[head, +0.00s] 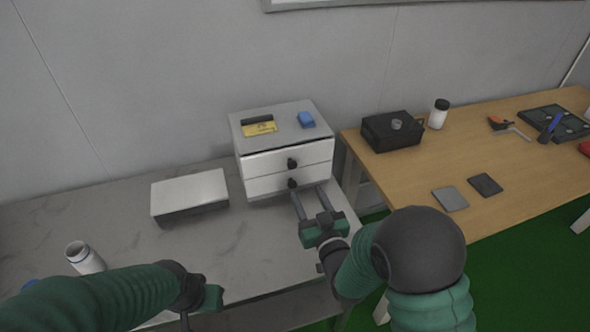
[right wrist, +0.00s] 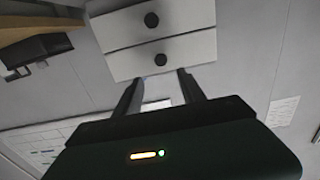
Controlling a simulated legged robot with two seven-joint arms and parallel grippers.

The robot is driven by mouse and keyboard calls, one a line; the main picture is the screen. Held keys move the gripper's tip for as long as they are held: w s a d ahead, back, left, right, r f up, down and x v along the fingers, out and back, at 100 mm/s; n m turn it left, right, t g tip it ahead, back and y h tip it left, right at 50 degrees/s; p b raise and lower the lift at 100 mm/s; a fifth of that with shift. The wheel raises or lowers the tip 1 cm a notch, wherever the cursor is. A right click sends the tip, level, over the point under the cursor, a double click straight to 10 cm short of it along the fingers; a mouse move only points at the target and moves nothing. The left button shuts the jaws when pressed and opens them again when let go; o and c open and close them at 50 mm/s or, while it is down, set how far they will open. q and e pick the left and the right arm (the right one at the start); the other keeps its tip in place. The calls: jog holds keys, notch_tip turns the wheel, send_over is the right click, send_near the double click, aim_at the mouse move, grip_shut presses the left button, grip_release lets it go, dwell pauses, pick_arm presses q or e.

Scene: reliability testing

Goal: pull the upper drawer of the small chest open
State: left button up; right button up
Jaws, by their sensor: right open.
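The small chest (head: 240,135) stands at the back right of the grey table. Its upper drawer (head: 312,157) and lower drawer (head: 315,178) look closed, each with a dark round knob. My right gripper (head: 310,190) is open and empty in front of the chest, fingers pointing at its front. In the right wrist view, which is upside down, the upper drawer's knob (right wrist: 160,59) lies just beyond the gap between the fingertips (right wrist: 158,77), apart from them. The lower knob (right wrist: 151,19) is farther up in that view. My left gripper (head: 205,299) hangs over the table's front; its fingers do not show clearly.
A yellow label, a dark item and a blue block (head: 306,119) lie on the chest top. A wooden table (head: 400,178) with a black box (head: 392,131) stands right.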

aim_at(292, 166)
jog(key=x, duration=1.1)
jog(key=shift+a+f, duration=0.1)
jog(key=shift+a, duration=0.05)
jog(key=shift+w, duration=0.2)
jog(key=shift+s, duration=0.1)
jog(key=shift+c, duration=0.4)
grip_shut()
